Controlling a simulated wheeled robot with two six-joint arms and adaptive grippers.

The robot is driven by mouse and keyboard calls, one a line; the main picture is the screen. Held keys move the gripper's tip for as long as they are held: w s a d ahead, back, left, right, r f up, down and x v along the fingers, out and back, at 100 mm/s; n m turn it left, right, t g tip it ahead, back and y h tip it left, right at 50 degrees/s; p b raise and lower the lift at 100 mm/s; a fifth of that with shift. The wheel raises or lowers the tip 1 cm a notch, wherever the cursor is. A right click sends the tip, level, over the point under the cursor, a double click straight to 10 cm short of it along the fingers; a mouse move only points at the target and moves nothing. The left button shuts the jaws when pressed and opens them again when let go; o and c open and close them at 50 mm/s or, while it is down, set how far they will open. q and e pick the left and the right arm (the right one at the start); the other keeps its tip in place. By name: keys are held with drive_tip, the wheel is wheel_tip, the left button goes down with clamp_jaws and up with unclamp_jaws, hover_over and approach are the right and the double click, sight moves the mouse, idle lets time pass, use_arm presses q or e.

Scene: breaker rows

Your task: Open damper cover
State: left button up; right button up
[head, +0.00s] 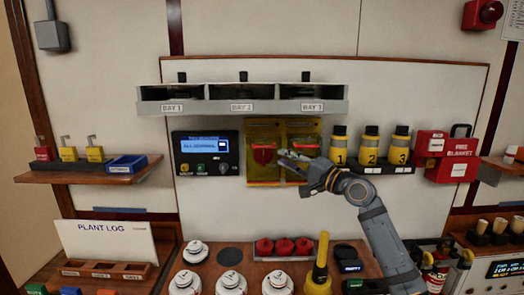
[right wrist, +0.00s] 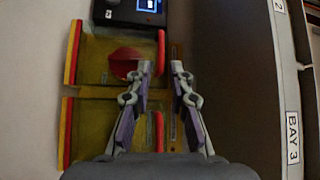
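Two yellow see-through covers sit side by side on the wall panel, the left cover (head: 264,172) and the right cover (head: 303,130). A red knob (head: 264,153) shows behind the left one. My right gripper (head: 288,158) is in front of the right cover, its tips pointing left toward the seam between the two. The right wrist view shows both covers turned sideways, with red edge strips. There the gripper (right wrist: 160,67) has its two fingers apart with nothing held, the upper cover's red strip (right wrist: 161,50) appearing between the tips. Contact cannot be told. My left gripper is out of view.
A bay shelf (head: 243,107) juts out above the covers. A display panel (head: 205,153) is on their left. Yellow numbered bottles (head: 369,148) stand on the right. Red knobs (head: 284,247) and white domed parts (head: 230,284) are on the bench below.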

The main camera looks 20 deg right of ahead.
sight(262, 147)
drive_tip(key=p+x, duration=0.2)
drive_tip(key=x, duration=0.2)
drive_tip(key=p+x, duration=0.2)
drive_tip(key=x, duration=0.3)
drive_tip(key=shift+w+a+r, duration=0.15)
drive_tip(key=shift+w+r, duration=0.1)
drive_tip(key=shift+w+a+f, duration=0.1)
drive_tip(key=shift+w+a, duration=0.15)
drive_tip(key=shift+w, duration=0.2)
drive_tip(key=shift+c, duration=0.3)
clamp_jaws()
